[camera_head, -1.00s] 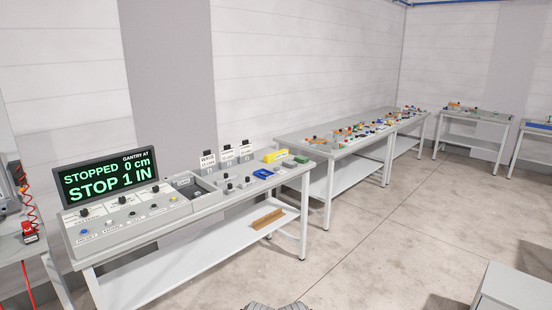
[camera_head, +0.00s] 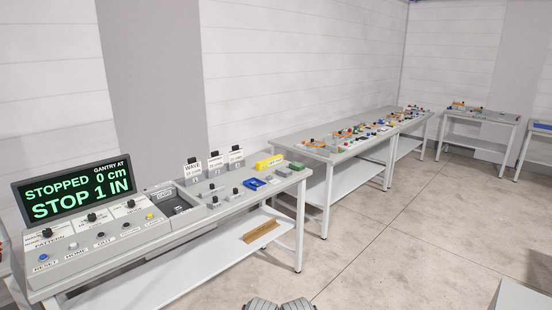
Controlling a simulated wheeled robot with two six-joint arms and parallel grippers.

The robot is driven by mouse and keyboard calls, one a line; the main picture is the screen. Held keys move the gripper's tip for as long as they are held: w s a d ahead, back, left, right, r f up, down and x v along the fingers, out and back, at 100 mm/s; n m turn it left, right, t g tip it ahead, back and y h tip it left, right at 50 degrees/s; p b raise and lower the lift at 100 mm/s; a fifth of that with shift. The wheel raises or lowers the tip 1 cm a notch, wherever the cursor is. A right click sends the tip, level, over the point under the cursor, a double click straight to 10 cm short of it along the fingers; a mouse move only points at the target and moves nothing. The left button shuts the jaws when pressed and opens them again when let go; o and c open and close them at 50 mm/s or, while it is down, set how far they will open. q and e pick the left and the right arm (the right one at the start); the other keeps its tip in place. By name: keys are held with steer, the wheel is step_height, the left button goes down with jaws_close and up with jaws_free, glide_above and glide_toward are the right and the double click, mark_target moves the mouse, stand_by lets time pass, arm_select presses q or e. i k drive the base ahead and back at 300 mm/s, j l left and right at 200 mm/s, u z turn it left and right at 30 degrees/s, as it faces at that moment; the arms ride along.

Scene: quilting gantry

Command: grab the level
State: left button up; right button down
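A yellow bar (camera_head: 270,162) with dark marks, which looks like the level, lies near the back right end of the control-panel table (camera_head: 291,181). It is small in the head view and its details are hard to read. Next to it are a green block (camera_head: 297,166) and a blue piece (camera_head: 254,184).
A display (camera_head: 75,192) reads "STOPPED 0 cm, STOP 1 IN" above a panel with knobs and buttons. A wooden piece (camera_head: 261,231) lies on the lower shelf (camera_head: 172,273). More tables (camera_head: 333,157) with small items stand behind. The floor (camera_head: 400,235) to the right is clear.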

mark_target(264, 164)
steer(key=i+l, duration=0.2)
steer(key=i, duration=0.3)
steer(key=i+l, duration=0.15)
steer(key=i, duration=0.35)
steer(key=i+l, duration=0.2)
steer(key=i, duration=0.3)
steer(key=i+l+z, duration=0.1)
steer(key=i, duration=0.45)
